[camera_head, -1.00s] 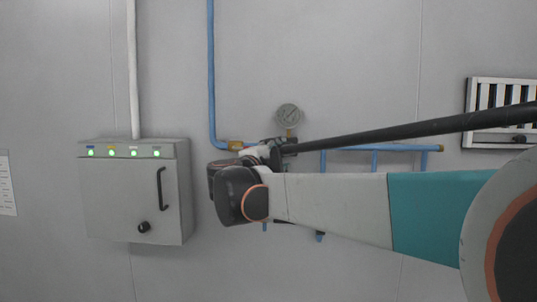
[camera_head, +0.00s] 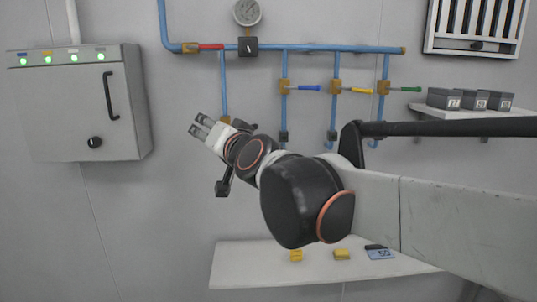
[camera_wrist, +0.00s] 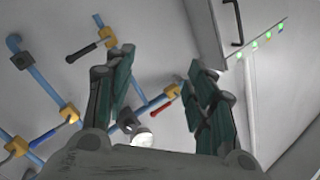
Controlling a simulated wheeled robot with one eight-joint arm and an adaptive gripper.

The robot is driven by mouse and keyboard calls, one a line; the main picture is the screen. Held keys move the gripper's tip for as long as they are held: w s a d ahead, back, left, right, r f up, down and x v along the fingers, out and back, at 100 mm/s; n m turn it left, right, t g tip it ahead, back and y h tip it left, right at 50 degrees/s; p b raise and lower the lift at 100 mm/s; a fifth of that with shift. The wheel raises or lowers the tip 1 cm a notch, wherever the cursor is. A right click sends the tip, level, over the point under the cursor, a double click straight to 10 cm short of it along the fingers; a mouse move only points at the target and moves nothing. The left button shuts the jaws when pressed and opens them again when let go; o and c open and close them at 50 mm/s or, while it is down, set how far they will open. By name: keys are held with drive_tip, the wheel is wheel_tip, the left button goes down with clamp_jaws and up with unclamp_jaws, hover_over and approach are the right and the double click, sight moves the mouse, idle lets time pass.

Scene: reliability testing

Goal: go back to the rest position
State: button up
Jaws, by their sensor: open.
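My gripper (camera_head: 201,125) is at the end of my arm, left of the middle in the head view. It points up and left, with two fingers apart and nothing between them. It is in front of the wall, between the grey control box (camera_head: 88,105) and the blue pipes (camera_head: 320,48). In the wrist view, my gripper (camera_wrist: 160,65) shows two dark green-grey fingers standing well apart with an empty gap. The pipes and a red valve handle (camera_wrist: 172,92) show behind it.
A gauge (camera_head: 247,12) and valves with red, blue, yellow and green handles line the pipes. A white shelf (camera_head: 240,265) below holds small yellow items and a blue one. Grey bins (camera_head: 443,98) stand on a right-hand shelf. A slatted panel (camera_head: 478,25) hangs at upper right.

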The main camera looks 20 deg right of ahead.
drive_tip(key=s+d+f+n+g+h+b, duration=0.1)
drive_tip(key=s+d+f+n+g+b, duration=0.1)
drive_tip(key=s+f, duration=0.6)
drive_tip(key=s+d+f+n+g+h+b, duration=0.1)
drive_tip(key=s+d+f+g+b, duration=0.2)
drive_tip(key=f, duration=1.6)
drive_tip(key=s+d+f+n+g+b, duration=0.2)
drive_tip(key=s+f+g+b, duration=0.3)
drive_tip(key=s+f, duration=0.9)
drive_tip(key=shift+d+n+h+b, duration=0.3)
drive_tip(key=shift+d+h+b, duration=0.15)
drive_tip(key=shift+d, duration=0.2)
